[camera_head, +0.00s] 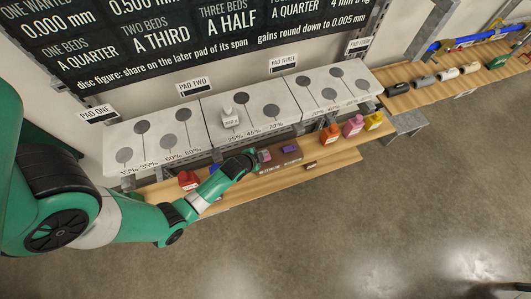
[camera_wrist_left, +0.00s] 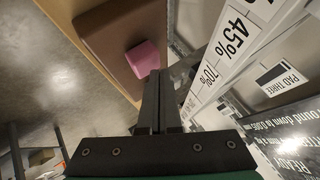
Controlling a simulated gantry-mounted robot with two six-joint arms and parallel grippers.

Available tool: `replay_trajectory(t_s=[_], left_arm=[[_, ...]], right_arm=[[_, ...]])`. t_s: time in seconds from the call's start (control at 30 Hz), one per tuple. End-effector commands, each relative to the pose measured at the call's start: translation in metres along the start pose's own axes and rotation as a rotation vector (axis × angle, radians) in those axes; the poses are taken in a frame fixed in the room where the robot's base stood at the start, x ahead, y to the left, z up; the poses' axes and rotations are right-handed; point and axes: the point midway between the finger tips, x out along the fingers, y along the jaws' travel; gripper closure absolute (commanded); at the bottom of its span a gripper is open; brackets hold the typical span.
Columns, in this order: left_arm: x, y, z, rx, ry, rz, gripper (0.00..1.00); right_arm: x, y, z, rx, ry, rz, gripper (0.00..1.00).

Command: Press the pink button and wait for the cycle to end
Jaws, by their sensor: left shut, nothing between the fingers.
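The pink button (camera_head: 265,155) is on the wooden shelf below the pads, just beyond my left fingertips in the head view. The left wrist view shows it as a pink block (camera_wrist_left: 147,58) on top of a brown box (camera_wrist_left: 108,28). My left gripper (camera_head: 254,157) is shut and empty, its dark fingers reaching toward the button. In the left wrist view, the closed fingertips (camera_wrist_left: 161,76) lie close beside the button's lower edge; I cannot tell whether they touch it. My right gripper is in neither view.
A similar box with a purple button (camera_head: 289,149) stands to the right. Red (camera_head: 188,180), orange (camera_head: 330,135), pink (camera_head: 353,126) and yellow (camera_head: 374,120) weights stand along the shelf. The floor in front is clear.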

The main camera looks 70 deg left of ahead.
Motion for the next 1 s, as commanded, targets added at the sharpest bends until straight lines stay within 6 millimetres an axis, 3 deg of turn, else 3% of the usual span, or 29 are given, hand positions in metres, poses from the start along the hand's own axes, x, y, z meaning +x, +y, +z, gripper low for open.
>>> replay_trajectory(t_s=[1.0], left_arm=[[0.0079, 0.0059, 0.006, 0.0, -0.001, 0.0, 1.0]], right_arm=[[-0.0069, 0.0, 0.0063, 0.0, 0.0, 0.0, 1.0]])
